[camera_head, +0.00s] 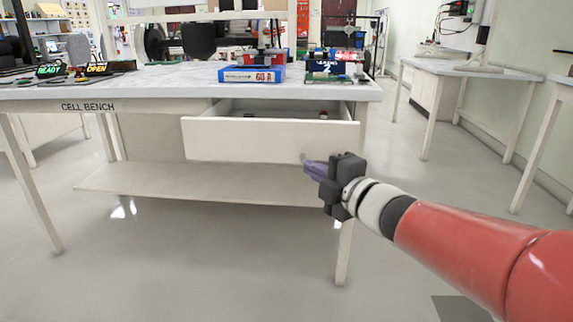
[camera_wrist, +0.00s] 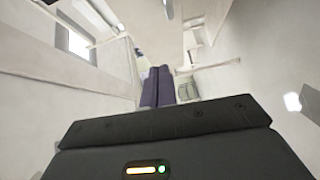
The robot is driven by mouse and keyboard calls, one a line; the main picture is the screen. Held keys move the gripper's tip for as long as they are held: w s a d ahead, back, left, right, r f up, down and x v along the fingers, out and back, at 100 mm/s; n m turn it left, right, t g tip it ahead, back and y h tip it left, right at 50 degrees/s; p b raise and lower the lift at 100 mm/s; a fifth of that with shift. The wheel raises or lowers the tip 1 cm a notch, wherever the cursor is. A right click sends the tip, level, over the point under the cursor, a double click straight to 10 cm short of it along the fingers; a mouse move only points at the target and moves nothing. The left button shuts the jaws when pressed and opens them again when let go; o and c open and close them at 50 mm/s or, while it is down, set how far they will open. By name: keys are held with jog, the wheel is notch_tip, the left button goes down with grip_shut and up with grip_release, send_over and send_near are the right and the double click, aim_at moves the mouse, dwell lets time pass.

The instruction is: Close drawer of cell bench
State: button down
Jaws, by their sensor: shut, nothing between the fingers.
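The cell bench (camera_head: 150,90) has a grey top and a label on its front edge. Its white drawer (camera_head: 245,140) is pulled out, with part of its inside and a few small items showing behind the front panel. My gripper (camera_head: 308,166) is in front of the lower right part of the drawer front. Its purple fingers are together and empty, pointing at the panel; I cannot tell whether they touch it. In the wrist view the fingers (camera_wrist: 157,85) lie side by side, with pale surfaces around them.
A lower shelf (camera_head: 200,183) runs beneath. Another table (camera_head: 470,72) stands at the right. The floor in front (camera_head: 180,270) is clear.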

jog(key=a+n+y, duration=0.1)
jog(key=a+n, duration=0.1)
send_near(269, 143)
jog(key=a, duration=0.4)
jog(key=w, duration=0.3)
jog(key=shift+r+m+g, duration=0.1)
jog(key=shift+m+g, duration=0.2)
jog(key=shift+w+d, duration=0.1)
jog(key=shift+w, duration=0.65)
